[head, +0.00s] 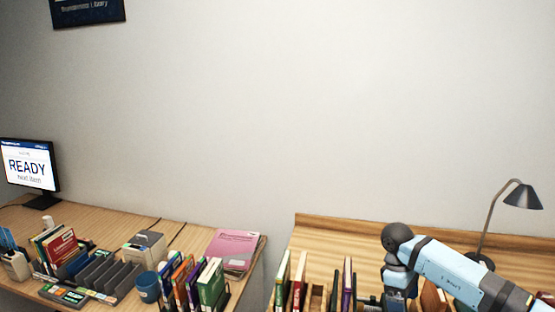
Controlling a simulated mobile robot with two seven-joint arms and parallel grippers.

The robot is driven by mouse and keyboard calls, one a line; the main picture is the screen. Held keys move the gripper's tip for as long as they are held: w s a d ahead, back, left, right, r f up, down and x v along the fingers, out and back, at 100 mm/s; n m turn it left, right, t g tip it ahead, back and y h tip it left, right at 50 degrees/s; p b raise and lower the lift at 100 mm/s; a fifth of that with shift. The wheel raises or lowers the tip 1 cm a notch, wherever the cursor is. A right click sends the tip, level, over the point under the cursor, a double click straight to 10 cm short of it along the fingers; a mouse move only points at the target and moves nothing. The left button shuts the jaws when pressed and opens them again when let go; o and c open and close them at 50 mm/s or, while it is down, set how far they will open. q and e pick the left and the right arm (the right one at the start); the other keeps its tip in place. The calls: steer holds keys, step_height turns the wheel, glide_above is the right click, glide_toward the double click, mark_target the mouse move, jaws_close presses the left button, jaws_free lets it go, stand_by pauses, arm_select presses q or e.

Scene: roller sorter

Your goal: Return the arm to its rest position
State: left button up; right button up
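My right arm, light blue with dark joints, comes in from the lower right and bends down at a dark wrist over the right-hand desk (330,240). Its lower end, with my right gripper (384,303), is at the bottom edge among upright books. The fingers are cut off or hidden there, so I cannot tell whether they are open or shut, or hold anything. My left gripper and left arm are not in view.
Upright books (299,280) and a black lamp (523,196) stand near my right arm. The left desk (200,238) holds a READY monitor (28,165), grey sorter (108,277), blue cup (148,288), books (210,283) and pink book (231,248). The air above is clear.

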steer(key=s+a+f+n+y, duration=0.4)
steer(key=a+y, duration=0.1)
steer(key=a, duration=0.4)
steer(key=s+a+f+n+y, duration=0.3)
steer(key=s+a+f+y, duration=0.1)
steer(key=a, duration=0.5)
steer(key=s+a+r+t+y, duration=0.6)
steer(key=a+y, duration=0.3)
steer(key=y, duration=0.3)
steer(key=s+d+f+m+t+h, duration=0.4)
steer(key=d+f+m+t+h, duration=0.3)
steer(key=d+m+t+h, duration=0.45)
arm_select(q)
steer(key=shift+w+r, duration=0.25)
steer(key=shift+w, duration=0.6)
arm_select(e)
steer(key=s+d+f+m+g+h, duration=0.2)
steer(key=s+d+f+g+h, duration=0.1)
steer(key=s+f, duration=0.7)
steer(key=shift+s+d+h, duration=0.75)
steer(key=shift+s+d, duration=0.15)
steer(key=shift+s, duration=0.3)
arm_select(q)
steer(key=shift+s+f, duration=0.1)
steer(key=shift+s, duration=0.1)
arm_select(e)
steer(key=shift+f, duration=0.1)
